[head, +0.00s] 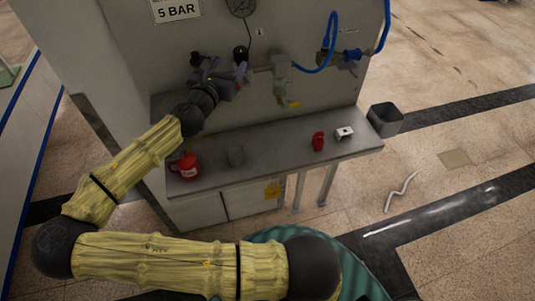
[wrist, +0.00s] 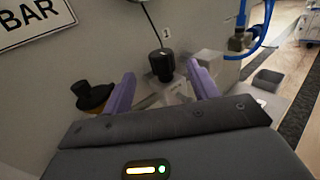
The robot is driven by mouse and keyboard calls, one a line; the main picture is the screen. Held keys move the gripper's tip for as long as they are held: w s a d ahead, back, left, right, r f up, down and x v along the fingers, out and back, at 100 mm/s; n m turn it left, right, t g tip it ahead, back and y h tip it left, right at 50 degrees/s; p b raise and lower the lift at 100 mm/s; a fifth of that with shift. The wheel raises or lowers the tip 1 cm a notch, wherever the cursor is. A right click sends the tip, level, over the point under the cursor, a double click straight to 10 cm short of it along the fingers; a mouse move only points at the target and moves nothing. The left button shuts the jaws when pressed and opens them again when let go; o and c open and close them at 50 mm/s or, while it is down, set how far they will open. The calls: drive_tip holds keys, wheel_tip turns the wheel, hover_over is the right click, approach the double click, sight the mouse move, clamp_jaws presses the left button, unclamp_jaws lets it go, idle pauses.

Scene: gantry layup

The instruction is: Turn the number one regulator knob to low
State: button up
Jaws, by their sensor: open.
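A black regulator knob (wrist: 162,64) is on the upright panel in the wrist view, with a small label marked 1 (wrist: 167,33) just above it. It also shows in the head view (head: 240,52). My gripper (wrist: 162,84) is open, its two purple fingers pointing at the panel. In the wrist view the knob appears between and just beyond the fingertips; I cannot tell whether they touch it. The knob's setting cannot be read. In the head view my gripper (head: 226,72) is close to the panel and partly covers the regulator.
A second black knob with a yellow base (wrist: 92,95) is left of the fingers. A grey valve body (head: 280,66) and blue hose (head: 318,68) are to the right.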

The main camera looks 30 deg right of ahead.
drive_tip(key=b+v, duration=0.2)
drive_tip(key=v, duration=0.5)
drive_tip(key=s+d+f+m+g+y+b, duration=0.1)
drive_tip(key=s+d+f+m+g, duration=0.2)
drive_tip(key=f, duration=0.5)
drive_tip(key=s+d+f+m+g+y+b, duration=0.1)
drive_tip(key=s+d+f+m+g+y, duration=0.1)
drive_tip(key=f+m, duration=0.3)
drive_tip(key=s+d+f+m+g+y+b, duration=0.1)
drive_tip(key=s+d+f+m+g+y, duration=0.1)
drive_tip(key=f, duration=0.8)
drive_tip(key=shift+s+d+f+m+g, duration=0.4)
drive_tip(key=shift+s+d+m+g, duration=0.55)
drive_tip(key=shift+s+d, duration=0.25)
drive_tip(key=s+a+f+m+g+y, duration=0.2)
drive_tip(key=s+a+f+m+y, duration=0.15)
drive_tip(key=a+m+y, duration=0.2)
drive_tip(key=s+a+r+m+t+y, duration=0.2)
drive_tip(key=s+a+r+m+y, duration=0.1)
drive_tip(key=a+r+m, duration=0.5)
wheel_tip(320, 180, up, 2)
drive_tip(key=shift+s+a+r+y, duration=0.25)
drive_tip(key=shift+s+a+y, duration=0.1)
drive_tip(key=shift+a, duration=0.3)
